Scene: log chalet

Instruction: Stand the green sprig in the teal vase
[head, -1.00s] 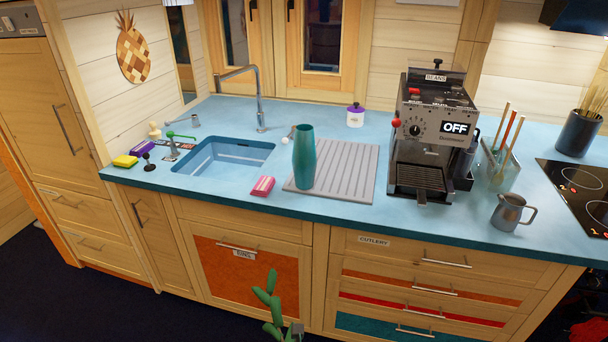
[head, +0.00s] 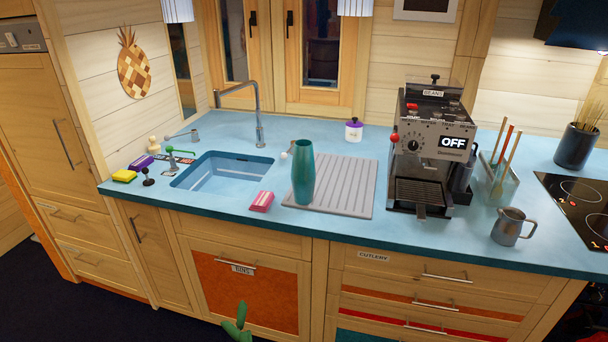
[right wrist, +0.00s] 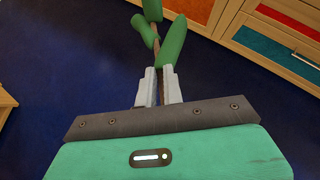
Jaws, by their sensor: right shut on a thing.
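The teal vase (head: 303,173) stands upright on the left part of the grey ribbed drainboard, right of the sink. The green sprig (head: 238,325) shows at the bottom edge of the head view, low in front of the cabinets; only its upper leaves are in frame. In the right wrist view my right gripper (right wrist: 159,88) is shut on the brown stem of the sprig (right wrist: 172,42), whose green leaves extend beyond the fingertips. The sprig is apart from the vase. My left gripper is in neither view.
A pink sponge (head: 261,202) lies left of the vase near the counter's front edge. The sink (head: 222,172) and tap (head: 258,115) are to the left. A coffee machine (head: 432,150) stands right of the drainboard (head: 345,190). A metal jug (head: 510,227) is further right.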

